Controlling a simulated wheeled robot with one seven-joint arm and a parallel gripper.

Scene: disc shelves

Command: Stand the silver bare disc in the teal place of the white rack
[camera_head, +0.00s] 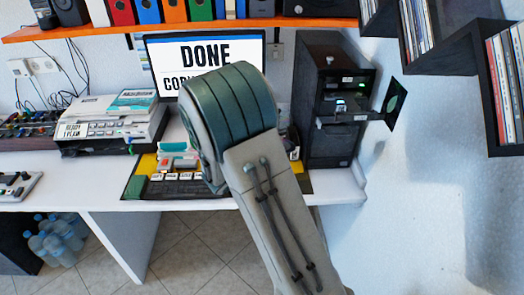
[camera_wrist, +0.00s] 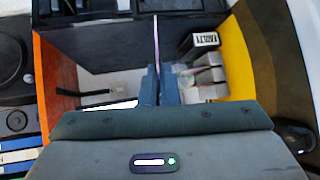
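In the wrist view my gripper (camera_wrist: 157,75) points away from the camera, its two dark fingers close together. Between them stands a thin pale strip, the silver disc (camera_wrist: 156,35) seen edge-on. To its right are pale grey blocks (camera_wrist: 208,76) and a white block labelled VAULT 1 (camera_wrist: 203,39); I cannot tell whether these are part of the white rack. In the head view my arm hides the gripper and disc. Left of the arm, a low unit with small white labels (camera_head: 172,177) stands on the desk. No teal place can be made out clearly.
The white desk (camera_head: 338,188) carries a printer-like machine (camera_head: 110,118) at left and a black tower with an open tray (camera_head: 335,105) at right. A monitor reading DONE (camera_head: 205,50) stands behind. An orange shelf (camera_head: 180,27) runs above; wall shelves of cases (camera_head: 425,28) are at right.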

